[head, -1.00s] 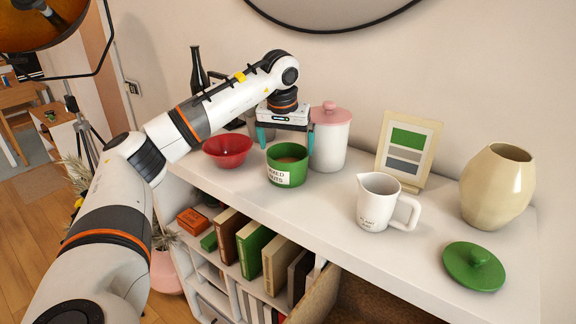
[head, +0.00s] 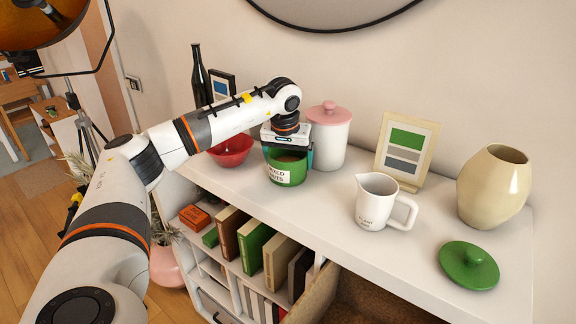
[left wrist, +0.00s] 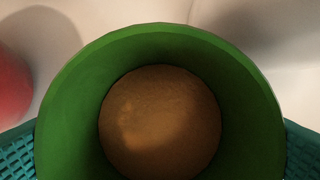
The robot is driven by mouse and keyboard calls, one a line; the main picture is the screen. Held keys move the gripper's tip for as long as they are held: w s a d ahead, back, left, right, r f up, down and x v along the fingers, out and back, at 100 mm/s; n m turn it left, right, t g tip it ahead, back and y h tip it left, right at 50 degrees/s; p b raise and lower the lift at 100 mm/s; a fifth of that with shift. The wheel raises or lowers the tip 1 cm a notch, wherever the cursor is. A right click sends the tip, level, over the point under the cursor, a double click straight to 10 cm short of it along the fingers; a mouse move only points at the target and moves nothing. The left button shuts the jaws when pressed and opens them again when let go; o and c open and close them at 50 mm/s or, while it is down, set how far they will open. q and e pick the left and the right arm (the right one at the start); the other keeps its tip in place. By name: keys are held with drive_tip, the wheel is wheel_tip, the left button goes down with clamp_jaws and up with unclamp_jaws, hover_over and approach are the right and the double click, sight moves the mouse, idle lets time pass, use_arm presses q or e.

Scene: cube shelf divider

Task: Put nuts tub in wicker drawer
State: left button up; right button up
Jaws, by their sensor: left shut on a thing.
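The green nuts tub (head: 287,173), with a white label reading mixed nuts, stands upright on the white shelf top. In the left wrist view the open tub (left wrist: 75,95) shows brown contents. My left gripper (head: 288,156) comes down from above and is shut on the tub, with teal fingers on opposite sides of its rim. A brown woven surface, which looks like the wicker drawer (head: 316,293), shows below the shelf top at the bottom edge, partly cut off. My right gripper is not in view.
A red bowl (head: 232,150) is close left of the tub, and a white canister with a pink lid (head: 328,138) close right behind. A white jug (head: 378,203), green lid (head: 468,266), picture frame (head: 407,150) and beige vase (head: 494,187) stand right. Books (head: 253,246) fill the compartment below.

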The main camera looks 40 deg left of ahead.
use_arm(q)
drive_tip(key=shift+r, duration=0.1)
drive_tip(key=shift+r, duration=0.6)
wheel_tip(320, 180, up, 17)
drive_tip(key=b, duration=0.1)
drive_tip(key=shift+f+b, duration=0.2)
drive_tip(key=shift+b, duration=0.2)
